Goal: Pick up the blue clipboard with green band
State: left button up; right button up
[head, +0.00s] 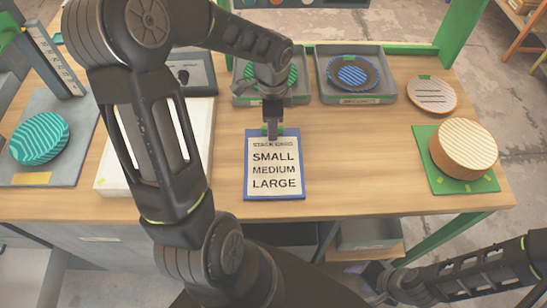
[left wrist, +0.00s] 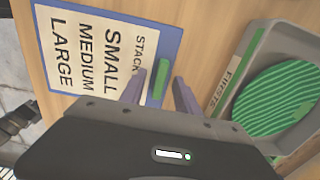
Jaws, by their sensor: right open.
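The blue clipboard (head: 274,194) lies flat on the wooden table, with a white sheet reading SMALL, MEDIUM, LARGE. It also shows in the left wrist view (left wrist: 170,42). Its green band (left wrist: 161,82) is at the top edge and partly hidden by my gripper in the head view. My left gripper (head: 272,132) is over that edge. In the left wrist view its two fingers (left wrist: 158,88) stand apart on either side of the band, with gaps visible; contact cannot be told. My right gripper (head: 372,282) is open and empty, low in front of the table.
Behind are two grey trays, one with a green striped plate (head: 284,73), one with a blue plate (head: 352,72). A striped plate (head: 431,94) and a plate stack on a green mat (head: 423,142) are right. A teal plate (head: 40,138) and white board (head: 117,175) are left.

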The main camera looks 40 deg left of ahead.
pick_arm(q)
jog(key=shift+c, duration=0.4)
grip_shut()
dwell(0.5)
